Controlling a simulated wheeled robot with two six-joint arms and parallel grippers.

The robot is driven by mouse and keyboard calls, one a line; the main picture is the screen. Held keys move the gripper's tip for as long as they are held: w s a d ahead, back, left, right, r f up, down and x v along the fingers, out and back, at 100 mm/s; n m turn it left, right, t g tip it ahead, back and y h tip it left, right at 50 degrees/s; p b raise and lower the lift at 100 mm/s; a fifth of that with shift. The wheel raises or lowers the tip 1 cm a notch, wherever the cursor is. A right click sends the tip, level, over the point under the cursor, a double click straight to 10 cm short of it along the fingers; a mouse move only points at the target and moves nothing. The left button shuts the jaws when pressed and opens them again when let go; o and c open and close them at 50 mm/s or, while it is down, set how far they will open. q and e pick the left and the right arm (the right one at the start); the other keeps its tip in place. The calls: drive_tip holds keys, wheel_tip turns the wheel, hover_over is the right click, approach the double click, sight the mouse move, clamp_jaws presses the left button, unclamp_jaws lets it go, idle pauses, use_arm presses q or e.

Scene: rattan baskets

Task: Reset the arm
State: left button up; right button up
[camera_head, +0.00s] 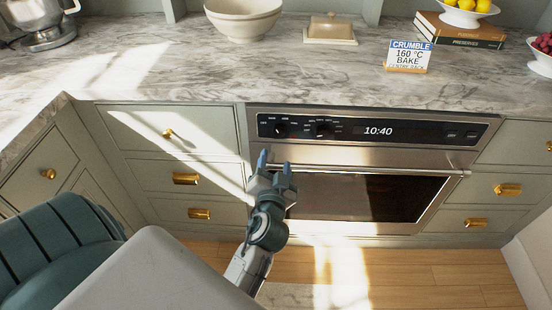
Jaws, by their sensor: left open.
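My left gripper (275,164) shows near the middle of the view, at the end of my dark teal and grey left arm. Its two bluish fingers stand apart and point up the picture. Nothing shows between them. In the picture it overlaps the left part of the built-in oven (375,200), below the knobs. I cannot tell whether it touches the oven front. My right gripper is not in view.
A marble counter (200,75) runs along the back and left. On it are a cream bowl (243,20), a butter dish (330,29), a recipe card (408,57) and stacked books (462,30). Drawers (180,180) flank the oven.

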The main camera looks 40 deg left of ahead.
use_arm(q)
drive_tip(key=shift+f, duration=0.15)
idle(0.3)
drive_tip(key=s+d+f+m+g+h+p, duration=0.1)
drive_tip(key=s+d+f+g+h+p, duration=0.15)
drive_tip(key=f, duration=1.15)
drive_tip(key=s+d+f+m+g+h+p, duration=0.1)
drive_tip(key=s+f+g+h+p, duration=0.15)
drive_tip(key=f, duration=1.25)
drive_tip(key=s+a+f+n+g+h+p, duration=0.1)
drive_tip(key=s+f+g, duration=0.3)
drive_tip(key=s+f, duration=0.7)
drive_tip(key=s+a+f+n+g+h+p, duration=0.1)
drive_tip(key=s+f+g, duration=0.3)
drive_tip(key=s+f, duration=0.7)
drive_tip(key=s+a+h+p, duration=0.1)
drive_tip(key=s, duration=0.5)
drive_tip(key=shift+s+a+g, duration=0.3)
drive_tip(key=shift+g, duration=0.1)
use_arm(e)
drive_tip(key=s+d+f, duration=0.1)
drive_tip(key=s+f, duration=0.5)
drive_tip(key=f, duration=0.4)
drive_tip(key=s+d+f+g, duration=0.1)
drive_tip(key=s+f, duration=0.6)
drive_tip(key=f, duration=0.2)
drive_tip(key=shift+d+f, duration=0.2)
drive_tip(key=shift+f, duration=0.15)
